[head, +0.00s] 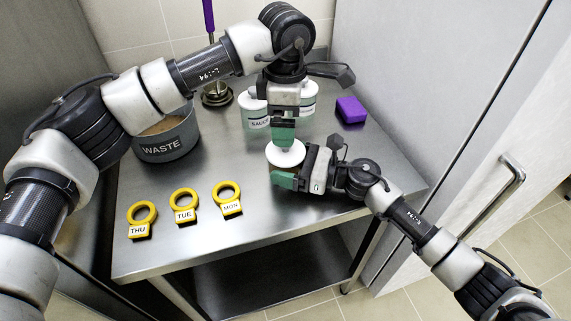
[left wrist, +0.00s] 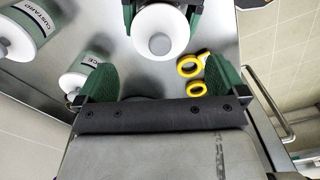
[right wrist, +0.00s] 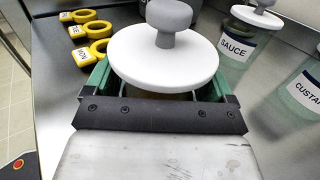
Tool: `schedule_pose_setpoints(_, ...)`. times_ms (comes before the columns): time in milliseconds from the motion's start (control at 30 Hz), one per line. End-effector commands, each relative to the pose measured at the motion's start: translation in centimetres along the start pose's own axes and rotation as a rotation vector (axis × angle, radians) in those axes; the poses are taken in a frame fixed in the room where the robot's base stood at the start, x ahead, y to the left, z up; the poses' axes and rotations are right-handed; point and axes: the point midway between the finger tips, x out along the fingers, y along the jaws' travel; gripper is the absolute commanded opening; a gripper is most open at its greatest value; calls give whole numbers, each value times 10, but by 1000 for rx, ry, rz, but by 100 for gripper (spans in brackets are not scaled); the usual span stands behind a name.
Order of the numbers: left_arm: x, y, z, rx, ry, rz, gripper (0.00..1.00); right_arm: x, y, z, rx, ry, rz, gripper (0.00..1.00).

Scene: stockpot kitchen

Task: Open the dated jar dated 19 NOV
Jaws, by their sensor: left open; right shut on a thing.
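A jar with a round white lid (head: 286,153) and a grey knob stands near the front right of the steel table. My right gripper (head: 279,178) is shut on its body, below the lid. In the right wrist view the lid (right wrist: 150,60) sits on the jar, level, hiding most of the body. Its label is not visible, so I cannot read a date. My left gripper (head: 284,132) points down from above, close to the knob. In the left wrist view its fingers (left wrist: 161,80) are apart, with the lid (left wrist: 170,20) ahead of them.
A SAUCE jar (head: 257,113) and another lidded jar, labelled CUSTARD (left wrist: 20,33), stand behind. Three yellow ring tags, THU (head: 142,215), TUE (head: 184,203) and MON (head: 228,195), lie left. A WASTE pot (head: 165,150) is back left; a purple block (head: 350,110) is back right.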

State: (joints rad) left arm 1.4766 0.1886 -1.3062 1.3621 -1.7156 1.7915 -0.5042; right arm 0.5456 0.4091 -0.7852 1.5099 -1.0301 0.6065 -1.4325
Motion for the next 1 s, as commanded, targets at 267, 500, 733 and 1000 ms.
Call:
schedule_pose_setpoints(267,-9,-2,3,117,17,17,100,0,0,0,1,0,-1,42)
schedule_pose_setpoints(500,-36,-9,10,530,92,54,100,0,0,0,1,0,-1,42)
schedule_pose_setpoints(733,-47,-13,14,759,140,58,100,0,0,0,1,0,-1,42)
schedule_pose_setpoints(1000,-14,-10,10,777,142,53,100,0,0,0,1,-1,-1,42)
